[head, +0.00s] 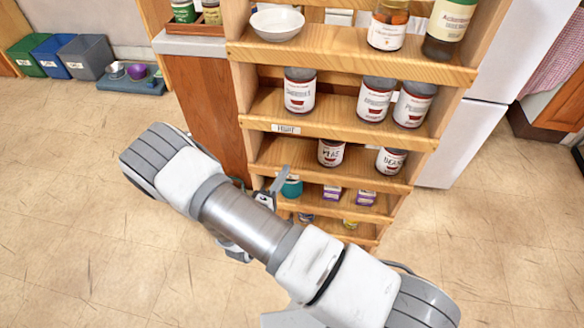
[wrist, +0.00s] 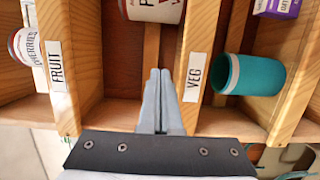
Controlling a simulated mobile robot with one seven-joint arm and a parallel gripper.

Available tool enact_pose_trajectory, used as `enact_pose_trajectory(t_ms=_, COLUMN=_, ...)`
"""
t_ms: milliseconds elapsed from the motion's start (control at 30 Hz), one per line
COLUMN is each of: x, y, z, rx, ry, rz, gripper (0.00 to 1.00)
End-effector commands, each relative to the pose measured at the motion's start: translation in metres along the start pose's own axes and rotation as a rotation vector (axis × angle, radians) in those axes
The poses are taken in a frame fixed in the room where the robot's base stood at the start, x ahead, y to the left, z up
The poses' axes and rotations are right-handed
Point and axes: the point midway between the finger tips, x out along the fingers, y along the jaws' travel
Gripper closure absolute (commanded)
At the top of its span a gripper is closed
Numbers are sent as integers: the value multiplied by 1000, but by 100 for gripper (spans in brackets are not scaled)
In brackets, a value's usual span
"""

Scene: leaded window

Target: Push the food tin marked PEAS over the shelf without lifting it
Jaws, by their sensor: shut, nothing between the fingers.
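The PEAS tin (head: 331,152), white and dark red, stands on the shelf below the FRUIT label, left of the BEANS tin (head: 391,160). In the wrist view part of a tin (wrist: 155,10) with a large P shows at the top edge, cut off by the frame. My gripper (head: 284,174) is at the left end of that shelf, left of the PEAS tin. In the wrist view its fingers (wrist: 159,72) are together and empty, between the FRUIT and VEG labels. A gap shows between the fingertips and the tin.
The VEG label (wrist: 195,77) is on the board beside my fingers; the FRUIT label (head: 287,128) is on the shelf above. A teal cup (head: 291,186) stands on the shelf below. Several tins, including one at left (head: 299,90), stand on the FRUIT shelf.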

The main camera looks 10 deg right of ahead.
Motion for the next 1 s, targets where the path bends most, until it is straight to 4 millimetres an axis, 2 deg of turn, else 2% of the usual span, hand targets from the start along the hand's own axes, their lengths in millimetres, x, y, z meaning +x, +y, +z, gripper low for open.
enact_pose_trajectory(t_ms=400, x=87, y=-1, z=1, rx=1, ry=-5, rz=2, gripper=100)
enact_pose_trajectory(t_ms=500, x=90, y=-1, z=18, rx=-4, ry=-4, rz=-1, gripper=100)
enact_pose_trajectory(t_ms=667, x=94, y=0, z=34, rx=-2, ry=-3, rz=0, gripper=100)
enact_pose_trajectory(t_ms=1000, x=95, y=1, z=40, rx=0, ry=-2, rz=0, gripper=100)
